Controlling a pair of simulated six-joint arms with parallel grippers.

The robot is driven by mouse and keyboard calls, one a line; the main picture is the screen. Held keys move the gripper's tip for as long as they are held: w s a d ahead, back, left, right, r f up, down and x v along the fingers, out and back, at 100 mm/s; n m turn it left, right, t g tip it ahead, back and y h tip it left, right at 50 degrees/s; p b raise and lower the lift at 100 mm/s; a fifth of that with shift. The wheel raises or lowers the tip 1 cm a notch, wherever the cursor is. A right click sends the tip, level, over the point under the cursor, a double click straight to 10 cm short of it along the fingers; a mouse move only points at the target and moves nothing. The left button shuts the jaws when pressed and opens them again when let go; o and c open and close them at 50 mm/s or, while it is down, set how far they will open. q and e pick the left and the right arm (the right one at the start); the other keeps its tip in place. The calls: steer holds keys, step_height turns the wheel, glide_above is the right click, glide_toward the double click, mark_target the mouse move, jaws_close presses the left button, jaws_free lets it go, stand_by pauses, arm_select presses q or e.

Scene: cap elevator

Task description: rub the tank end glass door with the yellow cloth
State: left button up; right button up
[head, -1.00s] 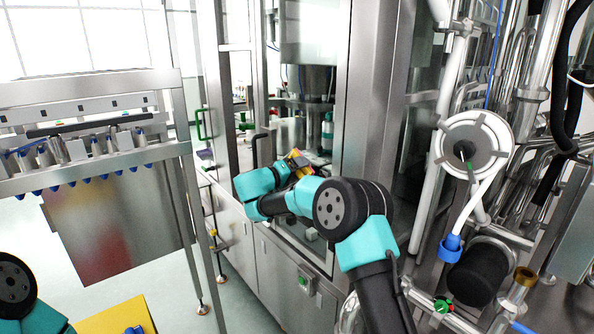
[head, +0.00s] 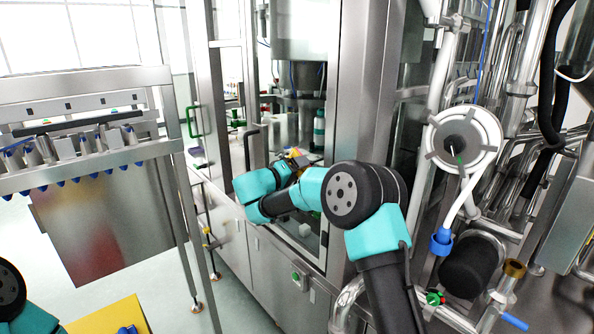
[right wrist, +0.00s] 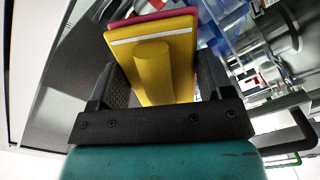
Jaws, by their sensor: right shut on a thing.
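My right gripper (head: 292,160) is shut on the yellow cloth (head: 296,153), and only a small patch of the cloth shows beyond my wrist in the head view. In the right wrist view the cloth looks like a thick yellow pad (right wrist: 150,75) with a raised grip, a white stripe and a pink-red layer behind, between the two dark fingers. The gripper is in front of the machine's tall glazed end, beside a door with a dark handle (head: 249,148). I cannot tell whether the cloth touches glass.
A steel rack (head: 90,158) with several blue-tipped nozzles stands at left. A steel post (head: 355,110) rises just right of the gripper. Pipes and a round white fitting (head: 463,140) crowd the right side. A yellow surface (head: 110,318) lies at bottom left.

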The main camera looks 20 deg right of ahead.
steer(key=shift+s+d, duration=0.3)
steer(key=shift+s, duration=0.5)
steer(key=shift+s+d, duration=0.3)
steer(key=shift+s, duration=0.7)
steer(key=shift+s+a, duration=0.45)
steer(key=shift+a, duration=0.15)
steer(key=shift+s+a+r, duration=0.15)
steer(key=shift+s, duration=0.15)
steer(key=shift+w+v, duration=0.15)
steer(key=shift+v, duration=0.85)
steer(key=shift+w+v, duration=0.15)
steer(key=shift+v, duration=0.8)
steer(key=shift+a, duration=0.2)
steer(key=shift+v, duration=1.5)
steer(key=shift+w, duration=0.1)
